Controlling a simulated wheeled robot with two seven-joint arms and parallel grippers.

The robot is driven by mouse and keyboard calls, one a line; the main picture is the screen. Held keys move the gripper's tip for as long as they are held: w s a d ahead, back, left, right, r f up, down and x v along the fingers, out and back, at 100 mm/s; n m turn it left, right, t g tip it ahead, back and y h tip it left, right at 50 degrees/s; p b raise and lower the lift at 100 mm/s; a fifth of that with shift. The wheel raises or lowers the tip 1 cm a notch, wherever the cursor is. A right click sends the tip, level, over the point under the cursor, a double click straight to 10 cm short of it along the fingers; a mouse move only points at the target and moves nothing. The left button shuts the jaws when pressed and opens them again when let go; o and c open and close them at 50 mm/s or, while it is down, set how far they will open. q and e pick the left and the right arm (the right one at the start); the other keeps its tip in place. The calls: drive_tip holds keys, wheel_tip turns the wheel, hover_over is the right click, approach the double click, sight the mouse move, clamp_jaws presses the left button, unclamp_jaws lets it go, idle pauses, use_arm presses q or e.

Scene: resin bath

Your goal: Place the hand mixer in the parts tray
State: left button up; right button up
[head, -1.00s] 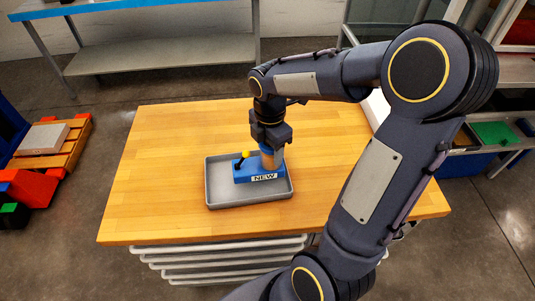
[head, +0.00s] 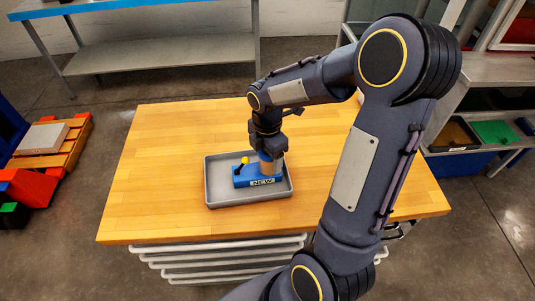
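The hand mixer appears to be the blue body (head: 243,180) with a "NEW" label, a yellow-tipped black lever and a tan upright part. It is upright within the grey parts tray (head: 222,200), towards its right side. Whether its base touches the tray floor is hard to tell. My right gripper (head: 267,155) points down over the tan part and seems shut on its top. The fingertips are mostly hidden. My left gripper is not in view.
The tray lies on a wooden table (head: 170,150), whose left and back areas are clear. A metal shelf unit (head: 165,52) stands behind. A wooden pallet (head: 55,150) and red bins (head: 30,188) are at the left. Shelves with a green bin (head: 495,132) are at the right.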

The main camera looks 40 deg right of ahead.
drive_tip(key=shift+o, duration=0.2)
wheel_tip(320, 180, up, 12)
drive_tip(key=shift+r+p, duration=0.1)
drive_tip(key=shift+p, duration=0.25)
drive_tip(key=s+a+m+t+y, duration=0.2)
drive_tip(key=s+a+m, duration=0.3)
drive_tip(key=s+m, duration=0.2)
drive_tip(key=s+a+m+t+y, duration=0.1)
drive_tip(key=s+a+m+t, duration=0.2)
drive_tip(key=s+a+m, duration=0.2)
drive_tip(key=s+m, duration=0.3)
drive_tip(key=m, duration=0.4)
drive_tip(key=shift+s+a+f+m+t+y, duration=0.2)
drive_tip(key=shift+a+f+m+t+y, duration=0.1)
drive_tip(key=shift+f+y, duration=0.1)
